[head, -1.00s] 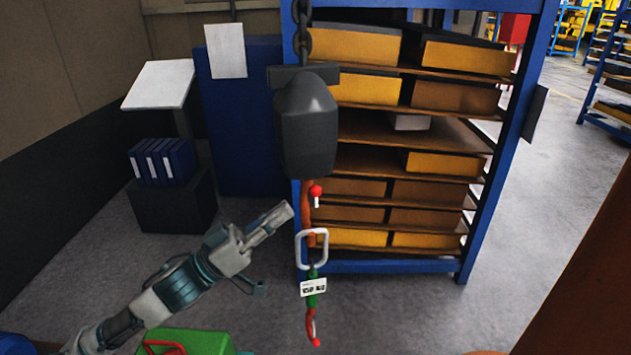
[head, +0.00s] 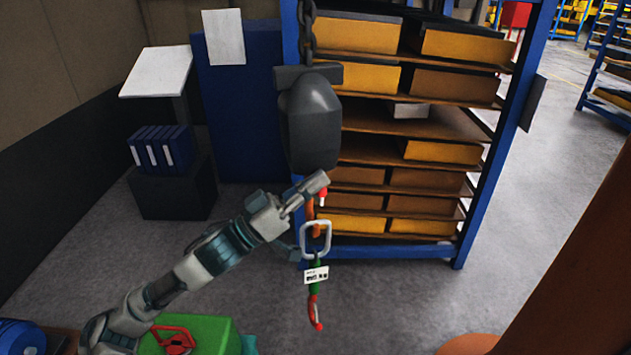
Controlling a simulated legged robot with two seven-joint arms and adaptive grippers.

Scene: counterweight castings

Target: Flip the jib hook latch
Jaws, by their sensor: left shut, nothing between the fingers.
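A dark grey hoist block (head: 312,125) hangs on a chain. Below it hang an orange shank (head: 310,212), a pale square-ish ring (head: 316,240), a white printed tag (head: 316,275), a green piece (head: 315,289) and a red hook-shaped end (head: 315,314). A small red-topped lever (head: 323,194) with a pale end sits beside the shank; I cannot tell whether it is the latch. My left gripper (head: 318,183) is shut and empty, just under the hoist block. Its fingers partly cover the upper shank and end close to the lever; I cannot tell whether they touch. My right gripper is out of view.
A blue shelf rack (head: 410,251) with yellow and brown boxes stands behind the hook. A green case (head: 205,338) with red parts lies at the lower left. A black box (head: 170,195) with binders stands at the left. Open floor lies around the hook.

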